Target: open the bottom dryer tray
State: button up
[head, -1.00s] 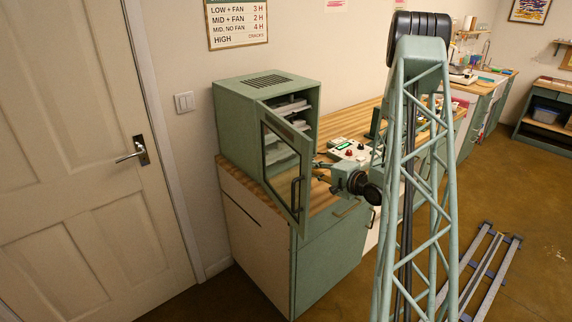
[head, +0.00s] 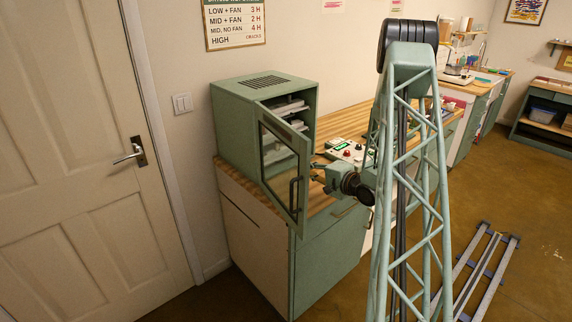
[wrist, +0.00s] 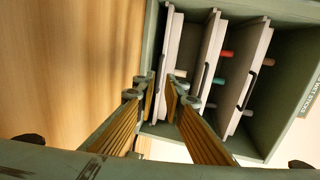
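The green dryer (head: 232,125) stands on the bench with its glazed door (head: 280,170) swung open. In the wrist view, which is turned sideways, three pale trays stand in the dryer. The bottom tray (wrist: 169,40) is the leftmost one, nearest the wooden bench top. The middle tray (wrist: 210,45) and top tray (wrist: 250,60) are to its right, each with a dark handle. My gripper (wrist: 155,86) is open, its fingers on either side of the bottom tray's front edge. Its handle is mostly hidden by the fingers; contact cannot be told. In the head view, my gripper (head: 318,172) is right of the door.
The open door, with its dark handle (head: 294,194), stands close left of my gripper. A control box with buttons (head: 345,150) sits on the bench (wrist: 60,70) behind my wrist. Coloured sticks, one red (wrist: 227,54), show between the trays. A floor rail (head: 480,270) lies at right.

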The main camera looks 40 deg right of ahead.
jog(key=b+x, duration=0.1)
jog(key=x, duration=1)
jog(key=shift+w, duration=0.1)
jog(key=shift+c, duration=0.7)
grip_shut()
